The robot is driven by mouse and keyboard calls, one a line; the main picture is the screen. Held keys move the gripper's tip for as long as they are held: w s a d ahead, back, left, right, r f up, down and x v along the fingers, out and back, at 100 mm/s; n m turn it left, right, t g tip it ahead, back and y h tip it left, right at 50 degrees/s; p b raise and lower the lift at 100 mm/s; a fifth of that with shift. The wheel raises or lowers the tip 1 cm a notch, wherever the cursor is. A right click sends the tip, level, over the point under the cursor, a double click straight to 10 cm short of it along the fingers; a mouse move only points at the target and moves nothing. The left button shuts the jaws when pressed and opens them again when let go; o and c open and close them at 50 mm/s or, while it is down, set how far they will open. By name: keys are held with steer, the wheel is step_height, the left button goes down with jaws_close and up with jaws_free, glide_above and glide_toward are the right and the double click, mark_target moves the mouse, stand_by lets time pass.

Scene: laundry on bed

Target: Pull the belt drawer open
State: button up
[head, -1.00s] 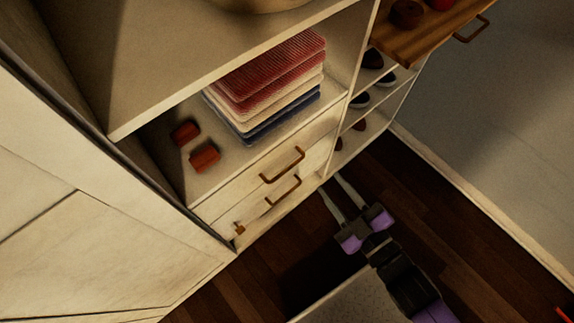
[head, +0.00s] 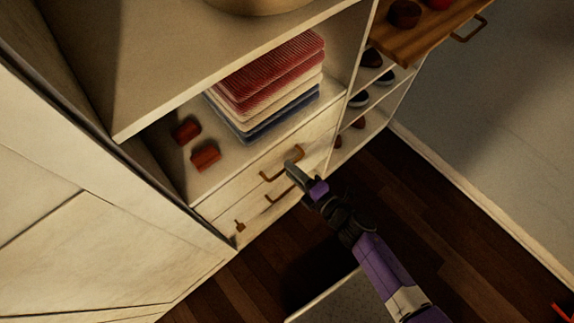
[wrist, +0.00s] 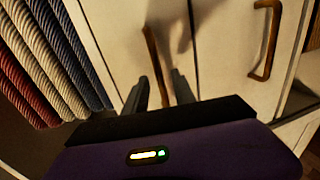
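Two shut drawers sit under the shelf, and no label shows which is the belt drawer. The upper drawer (head: 234,191) has a brass bar handle (head: 282,163). It also shows in the wrist view as the left handle (wrist: 157,66). The lower drawer has a like handle (head: 279,191), partly behind my gripper in the head view, at right in the wrist view (wrist: 267,40). My gripper (head: 290,169) is at the upper handle, fingers open. In the wrist view its fingertips (wrist: 160,77) lie either side of the handle's near end; I cannot tell whether they touch it.
Folded red, cream and blue cloths (head: 268,85) and two small red-brown items (head: 205,157) lie on the shelf above. A small brass key-like piece (head: 239,226) is on the lower drawer front. A wooden pull-out tray (head: 425,35) juts out at upper right.

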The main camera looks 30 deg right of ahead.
steer(key=shift+x, duration=1.45)
jaws_close()
stand_by(0.3)
